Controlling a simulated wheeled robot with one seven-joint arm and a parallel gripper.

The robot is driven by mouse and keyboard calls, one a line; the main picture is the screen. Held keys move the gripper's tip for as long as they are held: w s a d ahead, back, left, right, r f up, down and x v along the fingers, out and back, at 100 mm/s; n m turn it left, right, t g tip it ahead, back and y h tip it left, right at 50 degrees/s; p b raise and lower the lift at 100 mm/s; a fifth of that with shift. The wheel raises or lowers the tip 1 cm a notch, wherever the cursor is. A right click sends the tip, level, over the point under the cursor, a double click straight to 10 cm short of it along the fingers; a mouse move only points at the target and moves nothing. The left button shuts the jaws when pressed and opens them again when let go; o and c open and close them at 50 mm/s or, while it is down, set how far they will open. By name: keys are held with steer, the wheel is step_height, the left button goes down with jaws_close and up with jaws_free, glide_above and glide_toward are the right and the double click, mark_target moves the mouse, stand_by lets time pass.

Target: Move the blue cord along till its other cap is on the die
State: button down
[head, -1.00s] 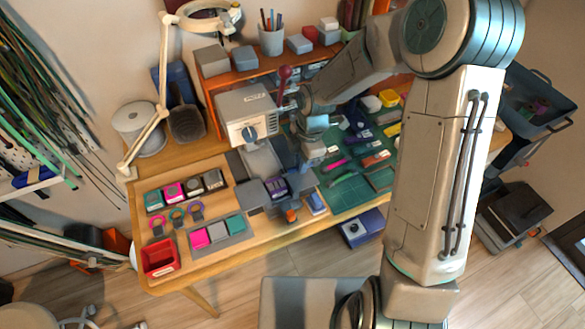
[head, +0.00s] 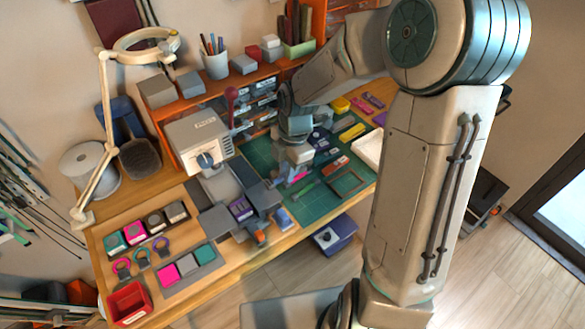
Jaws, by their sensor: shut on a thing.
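The grey-white press (head: 198,140) stands left of centre on the wooden bench. Its grey base runs forward to a dark fixture with a purple block (head: 241,208). I cannot clearly make out the die. My gripper (head: 293,168) is low over the green cutting mat, to the right of the press and apart from it. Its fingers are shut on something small. The blue cord and its caps are too small or hidden to make out, so I cannot see where either cap lies.
A pink piece (head: 299,175) lies by my gripper on the green mat (head: 318,200). Cap trays and a red bin (head: 129,304) stand at left. A lamp (head: 110,130) rises behind.

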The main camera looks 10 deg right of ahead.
steer(key=s+a+b, duration=0.1)
steer(key=a+b, duration=0.1)
steer(key=a, duration=1.4)
steer(key=shift+s+a+b, duration=0.2)
steer(key=shift+s+b, duration=0.05)
steer(key=shift+b, duration=0.05)
stand_by(0.6)
steer(key=shift+w+a, duration=0.1)
steer(key=shift+a, duration=0.35)
stand_by(0.5)
stand_by(1.0)
steer(key=c, duration=1.3)
jaws_free()
steer(key=shift+c, duration=0.2)
steer(key=shift+r, duration=0.1)
step_height(320, 180, up, 14)
steer(key=d, duration=0.2)
steer(key=shift+w+f, duration=0.25)
steer(key=shift+w, duration=0.15)
